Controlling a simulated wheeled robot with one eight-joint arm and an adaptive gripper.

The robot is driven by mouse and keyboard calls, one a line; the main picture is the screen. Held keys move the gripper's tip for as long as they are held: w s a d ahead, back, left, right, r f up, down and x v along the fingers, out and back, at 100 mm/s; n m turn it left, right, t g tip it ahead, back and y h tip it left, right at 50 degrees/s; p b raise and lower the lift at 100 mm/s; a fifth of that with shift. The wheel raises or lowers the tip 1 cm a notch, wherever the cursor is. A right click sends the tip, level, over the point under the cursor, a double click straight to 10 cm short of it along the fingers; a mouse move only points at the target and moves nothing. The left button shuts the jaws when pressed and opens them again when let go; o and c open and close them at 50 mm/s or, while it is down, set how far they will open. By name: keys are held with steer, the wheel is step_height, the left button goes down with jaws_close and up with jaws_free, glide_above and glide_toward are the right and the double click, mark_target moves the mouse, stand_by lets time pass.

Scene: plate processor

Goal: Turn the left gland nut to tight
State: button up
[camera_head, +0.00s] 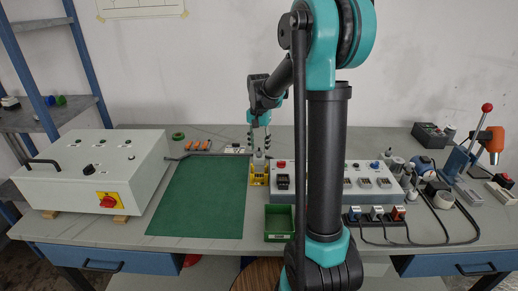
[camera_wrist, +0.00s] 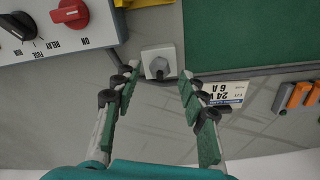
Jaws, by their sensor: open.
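My gripper (camera_head: 259,144) hangs over the back of the bench, just right of the green mat. Its fingers (camera_wrist: 159,77) are spread open and empty in the wrist view. A small pale grey block (camera_wrist: 158,61) with a round fitting and a dark centre lies between and just beyond the fingertips, apparently untouched. The head view shows a small pale block (camera_head: 259,157) under the gripper. I cannot tell for certain which part is the left gland nut, or how tight any nut is.
The green mat (camera_head: 203,200) lies left of the gripper. A grey control panel (camera_head: 335,167) with a red knob (camera_wrist: 70,13) stands close on the right. A yellow part (camera_head: 259,175) and a green tray (camera_head: 278,234) are in front. Orange connectors (camera_head: 202,145) lie behind the mat.

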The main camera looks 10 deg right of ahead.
step_height(320, 180, up, 11)
steer(key=shift+f, duration=0.2)
stand_by(0.4)
